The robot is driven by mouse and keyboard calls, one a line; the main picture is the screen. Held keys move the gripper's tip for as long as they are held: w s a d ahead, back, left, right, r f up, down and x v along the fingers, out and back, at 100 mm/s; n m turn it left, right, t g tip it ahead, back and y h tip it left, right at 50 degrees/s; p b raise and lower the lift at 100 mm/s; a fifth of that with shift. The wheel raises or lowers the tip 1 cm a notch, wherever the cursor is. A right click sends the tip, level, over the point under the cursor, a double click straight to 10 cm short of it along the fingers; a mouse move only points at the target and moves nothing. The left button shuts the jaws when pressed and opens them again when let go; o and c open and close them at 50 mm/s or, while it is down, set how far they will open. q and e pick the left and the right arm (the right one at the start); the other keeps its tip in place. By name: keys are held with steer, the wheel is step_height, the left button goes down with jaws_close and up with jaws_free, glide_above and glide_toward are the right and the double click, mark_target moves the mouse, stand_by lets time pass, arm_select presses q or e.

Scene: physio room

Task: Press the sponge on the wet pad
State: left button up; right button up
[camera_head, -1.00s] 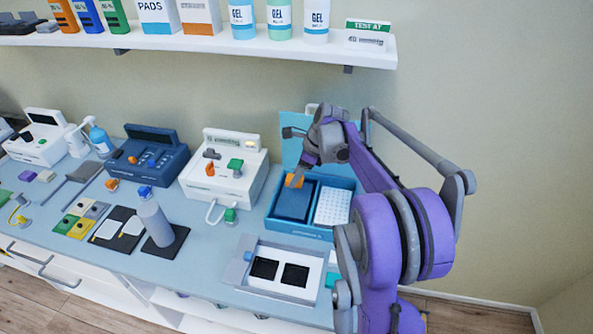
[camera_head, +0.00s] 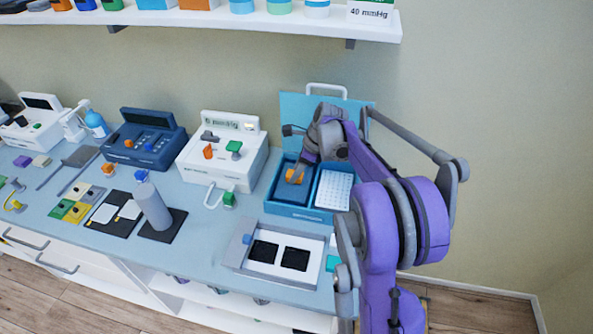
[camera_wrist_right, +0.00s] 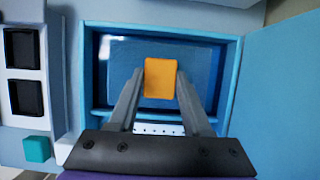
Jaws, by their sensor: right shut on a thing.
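The blue box (camera_head: 268,207) stands open at the back right of the counter. Its left compartment holds the dark blue wet pad (camera_head: 288,194), which also fills the space behind the sponge in the right wrist view (camera_wrist_right: 122,62). My right gripper (camera_head: 297,172) is shut on the orange sponge (camera_head: 294,177). In the right wrist view the sponge (camera_wrist_right: 160,78) sits between the fingertips and over the pad. I cannot tell whether the sponge touches the pad. My left gripper is not in view.
The box's right compartment holds a white dotted panel (camera_head: 333,190). A tray with two black squares (camera_head: 232,254) lies in front. A white device (camera_head: 232,165) stands left of the box, and a grey bottle (camera_head: 152,205) further left. The raised lid (camera_head: 290,108) is behind.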

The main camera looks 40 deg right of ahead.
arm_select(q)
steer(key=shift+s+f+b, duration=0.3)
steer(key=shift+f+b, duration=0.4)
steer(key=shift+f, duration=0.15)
arm_select(e)
steer(key=shift+s+f, duration=0.1)
steer(key=shift+f, duration=0.95)
stand_by(1.3)
steer(key=shift+r, duration=0.1)
steer(key=shift+r+p, duration=1.75)
steer(key=shift+r, duration=1.7)
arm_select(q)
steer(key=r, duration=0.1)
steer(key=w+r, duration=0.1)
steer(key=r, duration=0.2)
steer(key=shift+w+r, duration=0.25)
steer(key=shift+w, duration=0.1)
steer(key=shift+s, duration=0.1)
